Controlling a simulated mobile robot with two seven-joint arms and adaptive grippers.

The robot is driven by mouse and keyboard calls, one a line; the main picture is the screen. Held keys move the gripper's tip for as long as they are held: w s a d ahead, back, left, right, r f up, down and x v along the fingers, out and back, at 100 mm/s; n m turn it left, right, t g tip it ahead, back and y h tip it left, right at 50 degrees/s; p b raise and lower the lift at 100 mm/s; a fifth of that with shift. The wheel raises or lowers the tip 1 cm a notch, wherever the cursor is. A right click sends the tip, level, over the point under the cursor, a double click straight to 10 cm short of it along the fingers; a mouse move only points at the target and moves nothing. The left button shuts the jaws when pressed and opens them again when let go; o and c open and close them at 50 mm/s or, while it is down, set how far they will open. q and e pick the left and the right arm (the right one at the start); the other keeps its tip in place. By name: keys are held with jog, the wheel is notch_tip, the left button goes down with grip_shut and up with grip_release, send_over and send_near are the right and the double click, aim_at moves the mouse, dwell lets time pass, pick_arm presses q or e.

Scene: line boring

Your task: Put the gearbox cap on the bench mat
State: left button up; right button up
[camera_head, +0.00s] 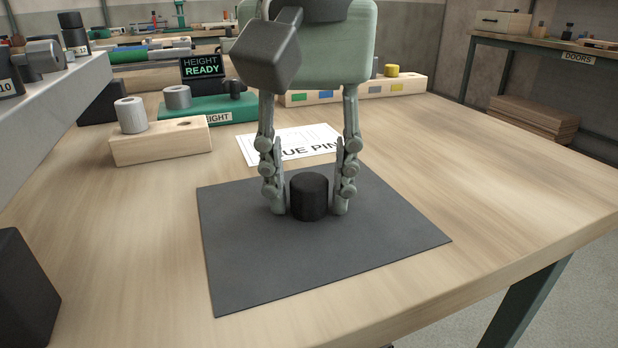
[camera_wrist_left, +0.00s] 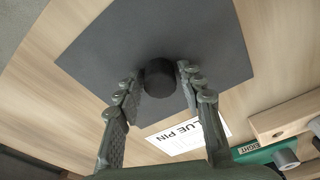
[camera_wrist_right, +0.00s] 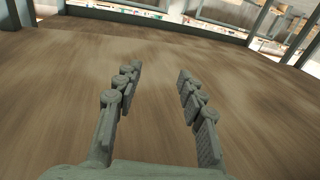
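The gearbox cap, a short black cylinder (camera_head: 309,197), stands upright on the dark grey bench mat (camera_head: 325,258), near the mat's far side. It also shows in the left wrist view (camera_wrist_left: 160,77). My left gripper (camera_head: 310,208) points down with one finger on each side of the cap. Narrow gaps show between the fingers and the cap, so it is open around it. My right gripper (camera_wrist_right: 158,75) is open and empty in the right wrist view, above a blurred brown surface. It is not in the head view.
Behind the mat lies a white card with "BLUE PIN" lettering (camera_head: 260,150). A wooden block with a grey cylinder (camera_head: 165,147) and a green height gauge base (camera_head: 225,106) stand at the back left. The bench top right of the mat (camera_head: 480,170) is clear.

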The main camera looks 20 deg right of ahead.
aim_at(309, 189)
pick_arm(q)
jog(key=shift+o, duration=0.7)
jog(key=shift+r, duration=0.2)
notch_tip(309, 189, up, 12)
jog(key=s+p, duration=0.1)
jog(key=p, duration=0.1)
jog(key=shift+s+a, duration=0.2)
jog(key=shift+a, duration=0.05)
pick_arm(e)
jog(key=s+d+f+g+h, duration=0.1)
jog(key=d+f+g+h, duration=0.2)
jog(key=f, duration=0.7)
jog(key=d+g, duration=0.2)
jog(key=d, duration=0.1)
jog(key=shift+s+f+h, duration=0.15)
jog(key=shift+s+h, duration=0.05)
jog(key=shift+h, duration=0.1)
pick_arm(q)
jog(key=shift+f, duration=0.1)
pick_arm(e)
jog(key=shift+s, duration=0.1)
